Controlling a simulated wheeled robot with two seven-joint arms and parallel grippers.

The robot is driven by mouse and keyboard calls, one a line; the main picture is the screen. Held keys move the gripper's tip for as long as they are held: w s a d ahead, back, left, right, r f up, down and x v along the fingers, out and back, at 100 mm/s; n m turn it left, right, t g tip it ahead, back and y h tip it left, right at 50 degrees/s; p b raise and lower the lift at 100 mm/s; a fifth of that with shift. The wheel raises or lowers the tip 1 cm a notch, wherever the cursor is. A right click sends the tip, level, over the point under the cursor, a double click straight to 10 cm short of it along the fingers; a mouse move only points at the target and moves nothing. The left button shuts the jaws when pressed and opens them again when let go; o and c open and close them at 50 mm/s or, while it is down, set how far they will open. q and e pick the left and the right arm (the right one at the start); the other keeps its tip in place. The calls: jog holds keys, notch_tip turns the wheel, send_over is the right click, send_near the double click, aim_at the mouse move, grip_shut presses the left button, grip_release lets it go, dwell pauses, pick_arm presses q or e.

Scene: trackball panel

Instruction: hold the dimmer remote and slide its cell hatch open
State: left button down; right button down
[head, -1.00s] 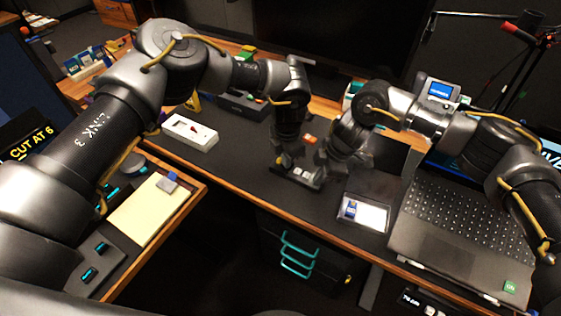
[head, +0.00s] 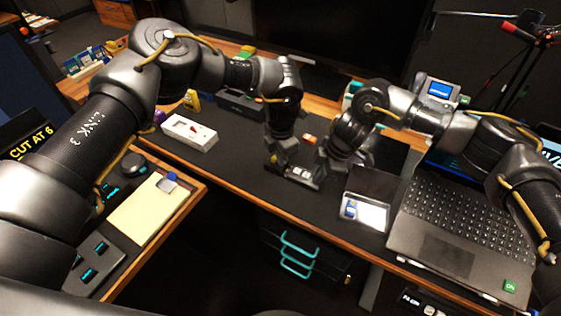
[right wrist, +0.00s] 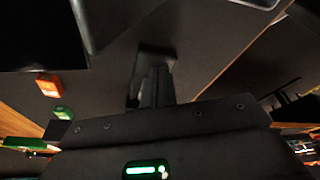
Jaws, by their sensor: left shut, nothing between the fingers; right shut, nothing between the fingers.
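A dark device with small pale and yellowish parts (head: 301,173), which I take for the dimmer remote, is at the middle of the desk between my two hands. My left gripper (head: 277,162) is shut at its left end; whether it touches the device I cannot tell. My right gripper (head: 322,178) is shut, close by its right end, with nothing in it. In the right wrist view the right fingers (right wrist: 153,88) are together over dark desk. The hatch cannot be made out clearly, since the hands cover part of the device.
An orange block (head: 310,140) lies behind the hands. A white box (head: 189,132) stands at the left. A pale tray with a blue item (head: 366,212) and an open laptop (head: 462,228) are at the right. The desk's front edge (head: 245,180) is near. Desk between white box and hands is clear.

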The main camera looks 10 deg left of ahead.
aim_at(272, 158)
pick_arm(q)
jog(key=shift+a+f, duration=0.65)
jog(key=shift+a, duration=0.15)
pick_arm(e)
jog(key=shift+f, duration=0.15)
pick_arm(q)
jog(key=shift+w+a, duration=0.25)
jog(key=shift+a, duration=0.4)
jog(key=shift+w+a, duration=0.15)
jog(key=shift+a, duration=0.35)
dwell(0.3)
jog(key=shift+r, duration=0.15)
jog(key=shift+w+r, duration=0.2)
jog(key=shift+r, duration=0.65)
pick_arm(e)
jog(key=shift+w+f, duration=0.15)
jog(key=shift+w, duration=0.05)
pick_arm(q)
jog(key=shift+d+r, duration=0.2)
jog(key=shift+r, duration=0.9)
jog(key=shift+d+r, duration=0.2)
jog(key=shift+r, duration=0.85)
pick_arm(e)
jog(key=shift+s, duration=0.1)
